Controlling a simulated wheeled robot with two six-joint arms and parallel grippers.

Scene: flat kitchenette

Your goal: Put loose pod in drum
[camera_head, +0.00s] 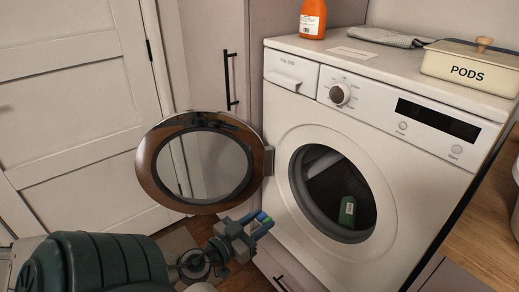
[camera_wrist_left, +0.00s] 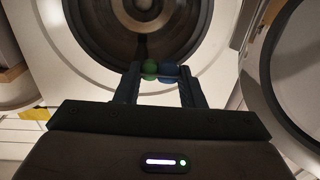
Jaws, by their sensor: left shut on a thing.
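My left gripper (camera_head: 260,221) is shut on a small green and blue pod (camera_head: 263,217), low in front of the washing machine. In the left wrist view the pod (camera_wrist_left: 151,69) sits between the two fingertips, with the round machine opening beyond it. The drum (camera_head: 322,171) is open to view through the round opening, to the right of and above the gripper in the head view. The pod is outside the drum. My right gripper is not in view.
The washing machine door (camera_head: 150,165) stands open on the left, above my gripper. A green labelled item (camera_head: 347,212) lies inside the drum. On the machine top are an orange bottle (camera_head: 313,18), a grey cloth (camera_head: 385,37) and a PODS box (camera_head: 470,68).

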